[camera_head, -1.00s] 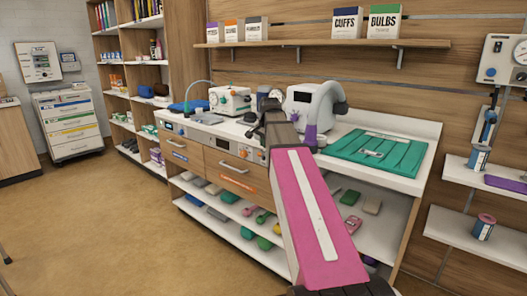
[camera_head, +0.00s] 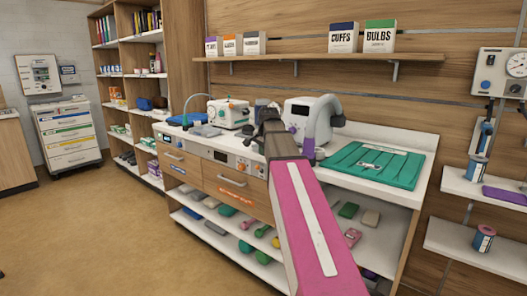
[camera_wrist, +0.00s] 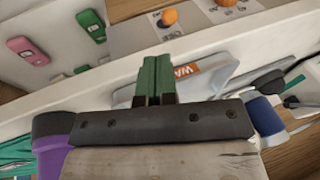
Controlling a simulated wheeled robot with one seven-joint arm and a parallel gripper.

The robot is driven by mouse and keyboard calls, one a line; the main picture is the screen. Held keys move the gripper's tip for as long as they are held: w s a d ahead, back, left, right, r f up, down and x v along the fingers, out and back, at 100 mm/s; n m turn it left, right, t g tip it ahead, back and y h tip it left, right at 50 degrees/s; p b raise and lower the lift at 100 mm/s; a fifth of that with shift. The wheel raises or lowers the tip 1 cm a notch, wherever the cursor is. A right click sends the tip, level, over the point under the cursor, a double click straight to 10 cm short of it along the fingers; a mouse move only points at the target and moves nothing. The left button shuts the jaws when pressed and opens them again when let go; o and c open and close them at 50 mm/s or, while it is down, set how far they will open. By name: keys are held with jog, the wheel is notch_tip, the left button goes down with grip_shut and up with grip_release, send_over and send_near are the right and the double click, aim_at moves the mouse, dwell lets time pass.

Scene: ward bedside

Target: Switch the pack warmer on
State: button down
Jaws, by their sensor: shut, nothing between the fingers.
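My gripper shows in the wrist view with its green fingers (camera_wrist: 157,78) together and nothing between them. In that view, two orange knobs, a nearer one (camera_wrist: 168,17) and a farther one (camera_wrist: 226,3), sit on a pale panel at the top, beyond the fingertips and apart from them. In the head view, orange knobs (camera_head: 242,166) show on the grey front panel of the counter, just left of my arm. I cannot tell which knob belongs to the pack warmer. In the head view my gripper is hidden behind my arm.
An orange label (camera_head: 237,199) marks a drawer. Pink and green items lie on the lower shelves. The floor at left is clear.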

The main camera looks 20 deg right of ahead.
aim_at(259, 169)
jog(key=shift+x, duration=3.6)
jog(key=shift+s+a+f+t+h, duration=0.35)
jog(key=shift+a+t+h, duration=0.15)
jog(key=shift+h, duration=0.2)
jog(key=f+t+h, duration=0.1)
jog(key=h, duration=0.1)
jog(key=s+a+f+n+t+h, duration=0.1)
jog(key=t+h, duration=0.1)
jog(key=shift+a+f, duration=0.2)
jog(key=shift+a, duration=0.05)
jog(key=shift+d, duration=0.1)
jog(key=shift+w+d+r, duration=0.35)
jog(key=shift+w+d, duration=0.05)
jog(key=shift+d, duration=0.1)
jog(key=shift+s, duration=0.1)
